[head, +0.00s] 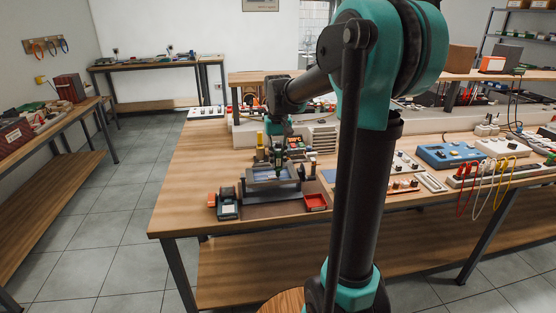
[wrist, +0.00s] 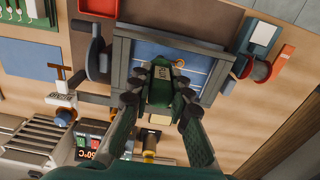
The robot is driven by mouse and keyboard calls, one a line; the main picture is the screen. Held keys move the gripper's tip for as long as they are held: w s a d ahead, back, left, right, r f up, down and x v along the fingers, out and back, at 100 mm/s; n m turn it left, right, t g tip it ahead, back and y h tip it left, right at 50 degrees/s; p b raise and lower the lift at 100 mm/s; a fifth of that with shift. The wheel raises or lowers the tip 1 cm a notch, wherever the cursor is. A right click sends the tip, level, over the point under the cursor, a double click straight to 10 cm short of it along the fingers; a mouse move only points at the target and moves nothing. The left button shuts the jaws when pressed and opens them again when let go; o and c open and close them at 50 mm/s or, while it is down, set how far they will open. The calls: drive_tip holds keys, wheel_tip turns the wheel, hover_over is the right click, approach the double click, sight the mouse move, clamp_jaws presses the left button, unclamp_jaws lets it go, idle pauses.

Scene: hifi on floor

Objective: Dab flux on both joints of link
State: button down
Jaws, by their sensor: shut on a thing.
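My gripper (wrist: 162,92) is shut on a green flux pen (wrist: 163,72) with a pale printed label. In the head view my gripper (head: 278,148) holds it pointing down over the board holder. A blue board (wrist: 201,62) with pale lines lies in the grey holder (wrist: 121,50). The board (head: 265,173) also shows in the head view, with the holder (head: 284,192) around it. The pen and fingers cover the middle of the board. The pen's tip and the link with its joints cannot be made out; I cannot tell whether the tip touches.
A red tray (head: 316,202) stands right of the holder, and a dark box with a pale label (head: 228,208) stands left. A heated station with a red display (wrist: 97,147) is near my gripper. A blue instrument (head: 450,155) stands farther right. The bench's left front is clear.

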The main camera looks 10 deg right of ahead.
sight(278, 153)
drive_tip(key=shift+f, duration=0.45)
idle(1.6)
drive_tip(key=shift+r, duration=0.1)
drive_tip(key=shift+r, duration=2.15)
